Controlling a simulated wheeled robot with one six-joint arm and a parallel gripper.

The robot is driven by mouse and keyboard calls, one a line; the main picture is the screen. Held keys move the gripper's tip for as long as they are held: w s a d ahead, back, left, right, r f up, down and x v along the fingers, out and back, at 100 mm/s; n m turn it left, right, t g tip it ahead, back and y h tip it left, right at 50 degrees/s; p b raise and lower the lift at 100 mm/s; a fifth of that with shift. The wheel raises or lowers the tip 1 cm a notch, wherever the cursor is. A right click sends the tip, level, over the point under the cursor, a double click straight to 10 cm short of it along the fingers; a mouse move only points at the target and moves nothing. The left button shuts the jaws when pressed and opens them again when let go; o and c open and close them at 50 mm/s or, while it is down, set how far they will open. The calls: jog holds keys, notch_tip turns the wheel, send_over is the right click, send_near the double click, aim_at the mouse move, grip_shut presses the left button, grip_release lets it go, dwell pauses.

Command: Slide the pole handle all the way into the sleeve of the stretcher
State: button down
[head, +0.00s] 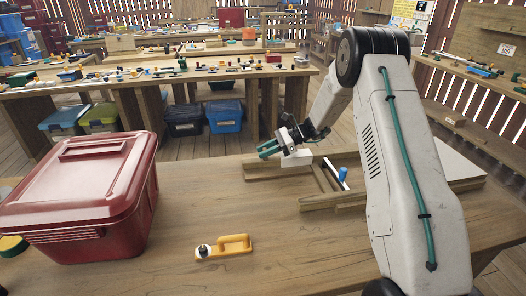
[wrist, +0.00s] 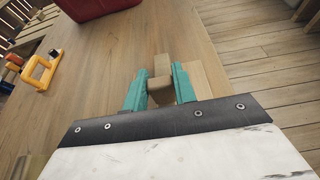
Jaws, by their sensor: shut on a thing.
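My gripper (head: 267,150) has teal fingers and hangs low over the left end of the stretcher's back rail. In the wrist view the gripper (wrist: 160,74) is shut on a wooden piece (wrist: 160,88), which looks like the pole handle. A squared wooden end (wrist: 161,63) shows just beyond the fingertips. The stretcher (head: 318,203) is a wooden frame of rails and cross pieces on the table, partly behind my arm. A wooden part (wrist: 207,85) lies right of the fingers in the wrist view. I cannot tell where the sleeve is or how deep the handle sits.
A red lidded bin (head: 85,190) stands on the table (head: 300,250) at left. A yellow-handled tool (head: 225,247) lies at the front, also seen in the wrist view (wrist: 40,72). A blue peg-like thing (head: 342,174) is by the frame. The table's middle is clear.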

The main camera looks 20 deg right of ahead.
aim_at(274, 158)
jog(key=shift+s+d, duration=0.15)
jog(key=shift+d, duration=0.65)
jog(key=shift+s+d, duration=0.15)
jog(key=shift+d, duration=0.65)
jog(key=c, duration=1.1)
grip_release()
jog(key=shift+o, duration=0.2)
jog(key=shift+d, duration=0.1)
jog(key=v, duration=0.7)
jog(key=shift+s+d+r, duration=0.15)
jog(key=shift+d, duration=0.15)
